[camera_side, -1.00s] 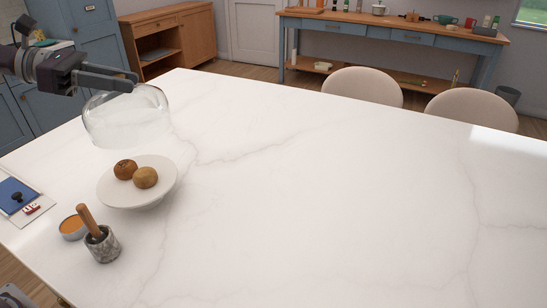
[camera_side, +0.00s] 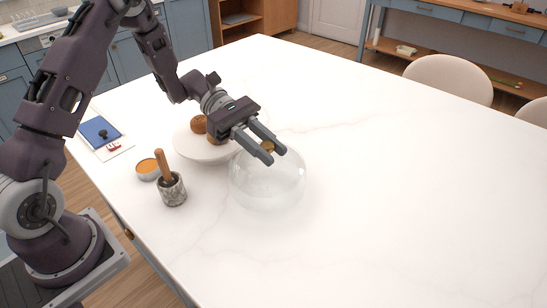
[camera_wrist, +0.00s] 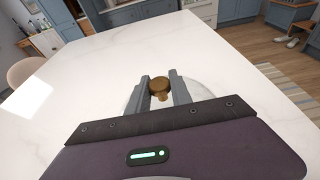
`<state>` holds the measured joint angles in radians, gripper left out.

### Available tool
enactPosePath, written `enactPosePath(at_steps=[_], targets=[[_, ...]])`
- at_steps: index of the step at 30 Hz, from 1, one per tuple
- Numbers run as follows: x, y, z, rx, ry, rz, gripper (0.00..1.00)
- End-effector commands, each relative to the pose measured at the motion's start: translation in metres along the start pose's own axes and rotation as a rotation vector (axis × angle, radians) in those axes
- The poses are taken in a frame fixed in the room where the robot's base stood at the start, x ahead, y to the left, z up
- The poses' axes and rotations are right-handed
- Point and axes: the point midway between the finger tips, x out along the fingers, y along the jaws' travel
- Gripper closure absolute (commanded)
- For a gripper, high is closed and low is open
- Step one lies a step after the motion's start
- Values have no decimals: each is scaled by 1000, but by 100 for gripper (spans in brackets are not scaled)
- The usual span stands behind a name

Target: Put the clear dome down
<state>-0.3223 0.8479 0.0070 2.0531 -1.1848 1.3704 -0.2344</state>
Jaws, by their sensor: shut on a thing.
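The clear dome (camera_side: 268,185) is at the right of the white stand plate (camera_side: 185,148), over bare white table. It is upright, with its rim at or very near the tabletop; I cannot tell whether it touches. Two brown buns (camera_side: 199,124) lie uncovered on the plate, one partly hidden by my gripper.
A marble mortar with a wooden pestle (camera_side: 172,188) and a small orange-filled dish (camera_side: 147,169) stand at the left of the dome. The table's middle and right are clear. Chairs (camera_side: 449,78) stand along the far edge.

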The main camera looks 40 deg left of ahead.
Motion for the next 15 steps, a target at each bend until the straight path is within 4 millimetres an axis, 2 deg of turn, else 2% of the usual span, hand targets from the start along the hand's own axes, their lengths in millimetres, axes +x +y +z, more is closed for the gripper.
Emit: enactPosePath(at_steps=[5, 14, 15], targets=[[9, 0, -29, -3, -1, -1, 100], [9, 0, -31, -1, 0, 0, 100], [9, 0, -32, -1, 1, 1, 70]])
